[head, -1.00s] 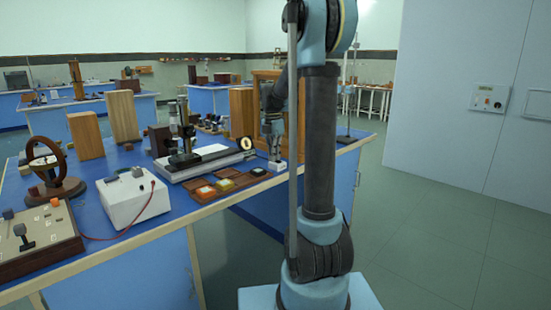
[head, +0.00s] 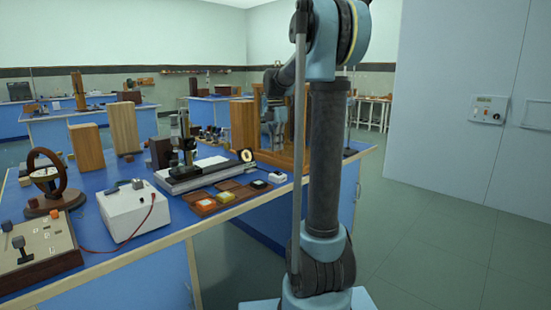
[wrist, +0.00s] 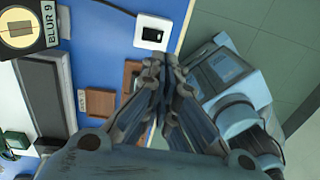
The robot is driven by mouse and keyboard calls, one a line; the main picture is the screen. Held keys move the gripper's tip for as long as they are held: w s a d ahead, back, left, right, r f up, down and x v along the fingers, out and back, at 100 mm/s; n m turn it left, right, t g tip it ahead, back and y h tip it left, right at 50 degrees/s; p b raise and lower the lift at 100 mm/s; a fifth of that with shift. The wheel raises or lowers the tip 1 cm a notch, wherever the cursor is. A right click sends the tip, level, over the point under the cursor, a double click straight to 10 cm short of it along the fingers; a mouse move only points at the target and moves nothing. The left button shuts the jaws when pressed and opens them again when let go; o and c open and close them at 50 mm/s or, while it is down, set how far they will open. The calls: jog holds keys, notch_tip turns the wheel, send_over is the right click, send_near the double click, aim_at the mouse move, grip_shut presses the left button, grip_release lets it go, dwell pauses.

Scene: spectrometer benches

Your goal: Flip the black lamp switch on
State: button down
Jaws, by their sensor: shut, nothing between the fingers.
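A small white box with a black rocker switch (head: 277,177) sits at the front right edge of the blue bench. The black switch also shows at the top of the wrist view (wrist: 153,33), set in its white housing. I cannot tell which way the rocker is tipped. My gripper (wrist: 160,62) is shut and empty, its fingertips just below the switch box in the wrist picture. In the head view my gripper (head: 273,148) hangs above and behind the switch box, apart from it, partly hidden by my arm.
Beside the switch lies a wooden tray (head: 228,187) with coloured squares. A long instrument with a round dial (head: 246,155) stands behind it. A wooden frame (head: 292,158) is close behind my gripper. A white box with a red cable (head: 125,208) stands further left.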

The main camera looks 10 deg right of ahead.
jog(key=shift+s+d+r, duration=0.1)
jog(key=shift+s+r, duration=0.1)
jog(key=shift+r, duration=1.6)
jog(key=s+f+m+t, duration=0.1)
jog(key=s+f+m, duration=0.7)
jog(key=s, duration=0.3)
jog(key=s+d+f+m+t, duration=0.1)
jog(key=s+f+m, duration=0.7)
jog(key=s, duration=0.4)
jog(key=s+f+m, duration=0.8)
jog(key=s+m, duration=0.1)
jog(key=s, duration=0.2)
jog(key=shift+s+d+f+t, duration=0.15)
jog(key=shift+s+d+t, duration=0.15)
jog(key=shift+t, duration=0.1)
jog(key=shift+w, duration=0.1)
jog(key=shift+w+f, duration=0.2)
jog(key=shift+w, duration=0.15)
